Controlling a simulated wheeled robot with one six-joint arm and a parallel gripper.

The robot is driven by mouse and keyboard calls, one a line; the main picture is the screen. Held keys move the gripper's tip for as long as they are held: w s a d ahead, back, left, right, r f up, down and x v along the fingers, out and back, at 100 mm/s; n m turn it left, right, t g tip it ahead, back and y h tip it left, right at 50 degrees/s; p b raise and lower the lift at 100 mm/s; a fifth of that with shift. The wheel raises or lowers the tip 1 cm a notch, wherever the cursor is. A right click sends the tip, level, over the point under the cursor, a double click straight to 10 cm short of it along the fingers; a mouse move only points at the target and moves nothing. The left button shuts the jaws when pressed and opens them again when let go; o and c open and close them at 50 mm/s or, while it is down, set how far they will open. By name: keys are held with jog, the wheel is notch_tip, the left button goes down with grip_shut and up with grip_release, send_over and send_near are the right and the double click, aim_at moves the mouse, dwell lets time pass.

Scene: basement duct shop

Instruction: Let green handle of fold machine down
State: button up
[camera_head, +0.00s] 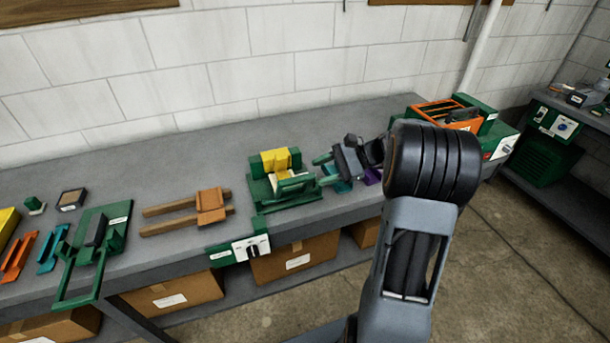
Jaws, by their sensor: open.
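The green machine with a yellow block on top, which looks like the fold machine (262,192), stands near the front edge of the grey bench. A green bar, which looks like its handle (293,185), runs along its front above the base; its exact angle is hard to tell. My gripper (325,169) is just right of the machine, pointing left towards it. Its two green-looking fingers are apart with nothing seen between them. I cannot tell whether a fingertip touches the machine.
A wooden two-pronged tool (208,205) lies left of the machine. Further left is a green device with a loop handle (85,285) over the edge. A white switch panel (252,248) is on the bench front.

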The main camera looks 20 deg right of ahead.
aim_at(308, 177)
jog(key=shift+p+x, duration=0.35)
jog(key=shift+x, duration=2.25)
jog(key=shift+c, duration=0.4)
grip_shut()
